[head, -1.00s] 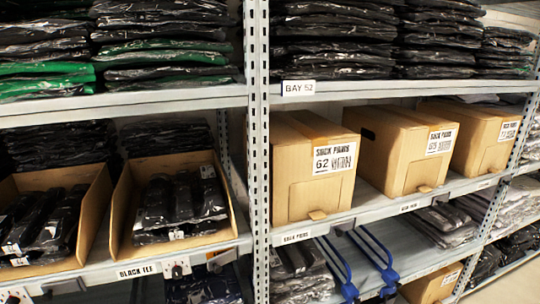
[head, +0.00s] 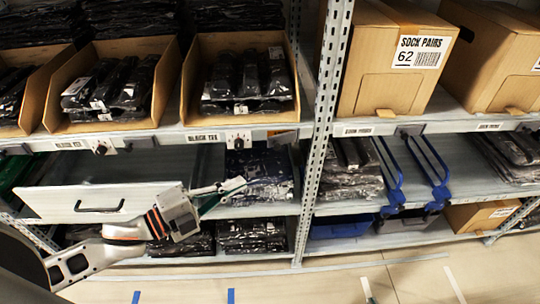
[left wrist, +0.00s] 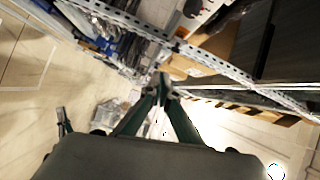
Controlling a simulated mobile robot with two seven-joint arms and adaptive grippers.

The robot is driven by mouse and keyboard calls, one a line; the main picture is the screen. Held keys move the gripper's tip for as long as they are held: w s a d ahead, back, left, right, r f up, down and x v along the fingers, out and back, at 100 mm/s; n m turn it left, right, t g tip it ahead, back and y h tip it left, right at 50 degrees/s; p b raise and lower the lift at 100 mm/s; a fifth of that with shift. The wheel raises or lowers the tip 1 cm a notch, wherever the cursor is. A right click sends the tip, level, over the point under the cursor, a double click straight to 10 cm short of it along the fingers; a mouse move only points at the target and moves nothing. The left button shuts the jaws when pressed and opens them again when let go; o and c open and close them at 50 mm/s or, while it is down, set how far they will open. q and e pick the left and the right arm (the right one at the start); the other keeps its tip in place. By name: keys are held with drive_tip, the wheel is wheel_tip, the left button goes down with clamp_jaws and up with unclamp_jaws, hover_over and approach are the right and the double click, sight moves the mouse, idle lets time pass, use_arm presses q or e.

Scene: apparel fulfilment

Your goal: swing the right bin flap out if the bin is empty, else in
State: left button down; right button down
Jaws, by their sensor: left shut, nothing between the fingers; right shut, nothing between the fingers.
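Two cardboard bins stand on the middle shelf at the right in the head view. The left one (head: 385,65) is labelled SOCK PAIRS 62. The insides of both are hidden. My left gripper (head: 238,185) is shut and empty, below and left of these bins. Its fingers meet in the left wrist view (left wrist: 161,84). My right gripper is not in view.
A pale drawer (head: 125,198) with a black handle sticks out behind my left arm. A perforated upright (head: 318,130) stands between the bays. Open bins of black garments (head: 185,115) are upper left. Blue brackets (head: 392,180) hang right.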

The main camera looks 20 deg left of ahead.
sight(274, 143)
use_arm(q)
drive_tip(key=w+d+r+m+h+p, duration=0.1)
drive_tip(key=w+d+r+m, duration=0.1)
drive_tip(key=w+d, duration=0.4)
drive_tip(key=shift+w+r+m+g+p, duration=0.15)
drive_tip(key=shift+w+m+g+p, duration=0.25)
drive_tip(key=shift+w, duration=1.45)
drive_tip(key=shift+a, duration=0.1)
drive_tip(key=shift+w+a+r+m+g+h, duration=0.1)
drive_tip(key=shift+w+a+m+g+h, duration=0.55)
drive_tip(key=shift+w+a, duration=0.5)
drive_tip(key=shift+s+a, duration=0.1)
drive_tip(key=shift+a, duration=0.1)
